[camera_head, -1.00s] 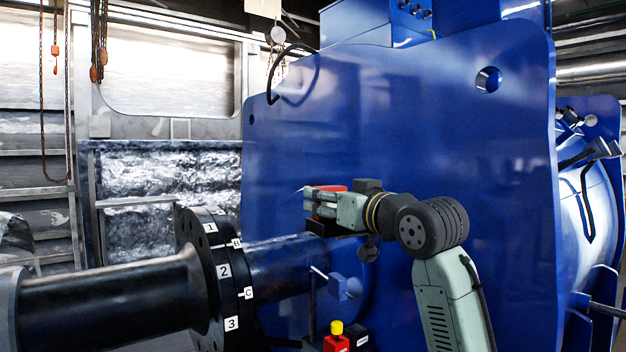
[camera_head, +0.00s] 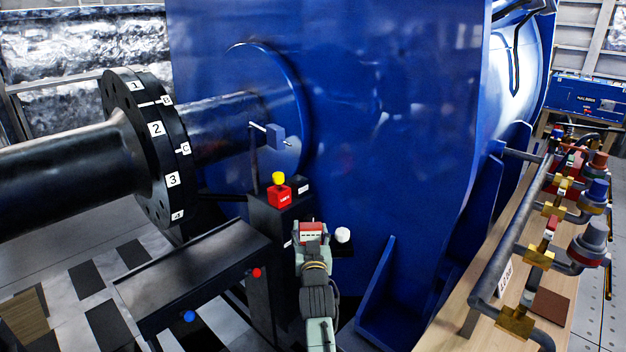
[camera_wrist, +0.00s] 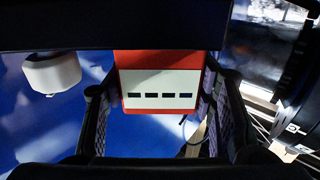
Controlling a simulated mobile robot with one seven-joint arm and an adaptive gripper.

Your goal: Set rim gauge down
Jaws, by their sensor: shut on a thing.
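My gripper (camera_head: 313,228) is shut on a red and white box, which I take to be the rim gauge (camera_head: 312,227). In the wrist view the box (camera_wrist: 160,85) sits between the two dark fingers (camera_wrist: 160,115), its white face showing several small dark windows. In the head view I hold it just right of the dark stand (camera_head: 264,228), below its top. I cannot tell whether it touches anything. A red block with a yellow top (camera_head: 279,192) stands on the stand, with a small white label (camera_head: 304,189) beside it.
A black coupling flange (camera_head: 150,140) with numbered tags and its shaft are at left. A dark narrow shelf (camera_head: 195,275) with red and blue knobs is left of the gripper. The blue motor housing (camera_head: 400,130) rises behind. A wooden bench (camera_head: 485,270) with pipework is at right.

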